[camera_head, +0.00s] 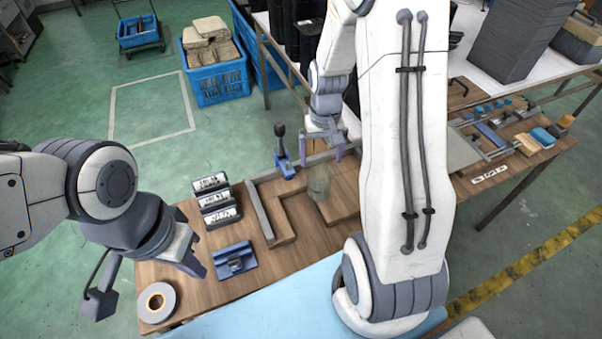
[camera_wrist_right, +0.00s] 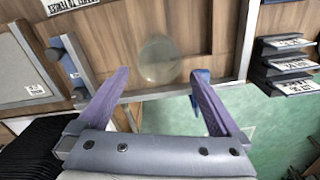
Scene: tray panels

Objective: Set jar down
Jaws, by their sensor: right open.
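The jar (camera_head: 319,182) is clear, greenish glass and stands on the wooden table, next to low wooden strips. In the right wrist view the jar (camera_wrist_right: 159,60) shows from above, beyond my fingertips and apart from them. My right gripper (camera_head: 327,150) is open and empty, just above and behind the jar in the head view; its two purple fingers also show in the right wrist view (camera_wrist_right: 158,88). My left gripper (camera_head: 148,283) hangs at the table's left edge, away from the jar. Its fingers are partly seen, with nothing visible between them.
A blue-based toggle clamp (camera_head: 285,165) stands left of the jar. My right arm hides the table's middle right.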

